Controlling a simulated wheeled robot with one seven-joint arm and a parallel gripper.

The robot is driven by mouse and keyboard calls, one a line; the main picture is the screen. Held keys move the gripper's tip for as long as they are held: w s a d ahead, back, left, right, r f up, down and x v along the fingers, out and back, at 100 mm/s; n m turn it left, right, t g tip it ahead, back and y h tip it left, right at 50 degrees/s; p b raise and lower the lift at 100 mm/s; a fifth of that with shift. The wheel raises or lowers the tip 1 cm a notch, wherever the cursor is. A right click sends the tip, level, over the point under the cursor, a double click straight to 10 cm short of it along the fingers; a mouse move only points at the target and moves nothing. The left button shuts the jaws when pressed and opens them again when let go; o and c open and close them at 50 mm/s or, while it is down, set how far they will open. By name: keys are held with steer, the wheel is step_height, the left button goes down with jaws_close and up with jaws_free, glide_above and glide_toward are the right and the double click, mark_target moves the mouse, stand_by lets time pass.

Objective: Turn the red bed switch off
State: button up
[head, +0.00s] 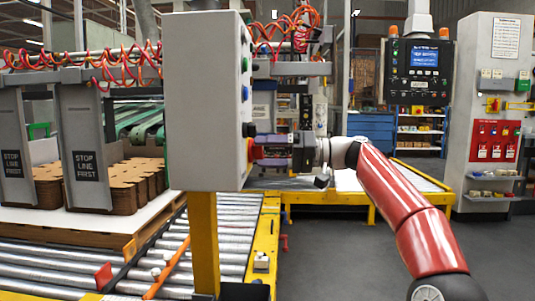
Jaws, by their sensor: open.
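A grey control box (207,100) stands on a yellow post at centre left. On its right side is a red switch knob (255,151) on a yellow backing, below a black knob (249,129) and green and blue buttons. My gripper (268,151) is at the end of my red arm, which reaches in from the lower right. It is open and close to the right of the red knob. I cannot tell whether the fingers touch or surround it. The knob's turned position is too small to read.
A roller conveyor (215,245) with a yellow frame runs below the box. Stacked cardboard blanks (102,190) lie at left. A hanging screen panel (418,72) is at upper right. A cabinet (490,70) with a red switch panel (493,140) stands at right. The grey floor in front is clear.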

steer(key=d, duration=0.7)
steer(key=shift+s+d+p, duration=0.15)
steer(key=shift+d+p, duration=0.15)
